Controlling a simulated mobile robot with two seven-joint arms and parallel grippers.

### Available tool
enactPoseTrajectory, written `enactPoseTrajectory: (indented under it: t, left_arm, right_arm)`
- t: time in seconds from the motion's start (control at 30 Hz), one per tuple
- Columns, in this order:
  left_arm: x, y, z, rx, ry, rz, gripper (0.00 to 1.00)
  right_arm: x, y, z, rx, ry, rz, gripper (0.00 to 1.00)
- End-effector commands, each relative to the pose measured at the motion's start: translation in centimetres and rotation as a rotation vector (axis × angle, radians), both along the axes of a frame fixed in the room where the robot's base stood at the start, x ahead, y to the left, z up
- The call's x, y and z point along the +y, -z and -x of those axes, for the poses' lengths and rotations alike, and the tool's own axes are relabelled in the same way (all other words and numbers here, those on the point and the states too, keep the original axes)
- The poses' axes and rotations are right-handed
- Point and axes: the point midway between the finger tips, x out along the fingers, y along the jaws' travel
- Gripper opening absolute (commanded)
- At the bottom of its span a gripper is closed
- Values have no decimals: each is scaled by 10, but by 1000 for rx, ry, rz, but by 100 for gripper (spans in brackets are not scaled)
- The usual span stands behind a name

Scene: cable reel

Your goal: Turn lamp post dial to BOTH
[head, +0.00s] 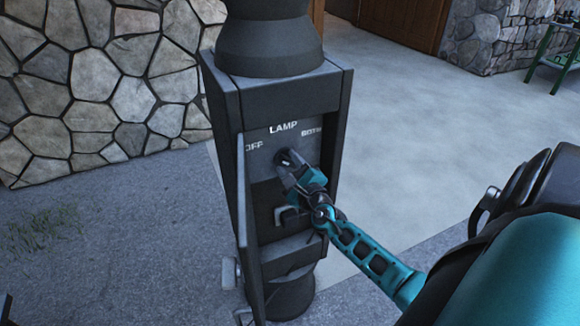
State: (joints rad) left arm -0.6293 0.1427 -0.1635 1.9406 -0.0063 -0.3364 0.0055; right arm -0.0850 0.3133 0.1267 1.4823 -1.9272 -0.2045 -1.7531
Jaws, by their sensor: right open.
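The dark lamp post (224,130) stands upright in the middle of the head view. Its recessed panel carries the words OFF at left, LAMP at top and BOTH at right, the last hard to read. The dial (281,155) sits below LAMP and is mostly hidden by my right gripper, so I cannot tell its pointer direction. My right gripper (287,161) reaches in from the lower right with its jaws open at the dial. I cannot tell if they touch it. My left gripper is out of view.
A narrow door (243,215) stands open at the panel's left side. A stone wall (100,85) is behind at left. A green metal stand (556,60) is at the far right. The paved ground (410,130) right of the post is clear.

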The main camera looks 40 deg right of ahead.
Motion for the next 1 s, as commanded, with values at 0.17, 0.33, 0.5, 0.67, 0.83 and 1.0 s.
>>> enactPoseTrajectory:
  t: [0.17,0.33,0.5,0.67,0.83,1.0]
  left_arm:
    - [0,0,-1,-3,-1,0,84]
    - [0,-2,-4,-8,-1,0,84]
    - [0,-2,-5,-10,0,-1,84]
    - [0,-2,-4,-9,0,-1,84]
    - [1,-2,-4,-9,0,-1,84]
    - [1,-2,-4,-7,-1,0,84]
  right_arm:
    - [-1,0,-2,1,-1,0,45]
    - [-1,0,-2,1,-1,0,42]
    - [0,0,-2,1,-1,0,26]
    - [0,0,-2,0,0,0,10]
    - [0,0,-2,0,0,0,0]
    - [0,0,-2,-1,0,-3,0]
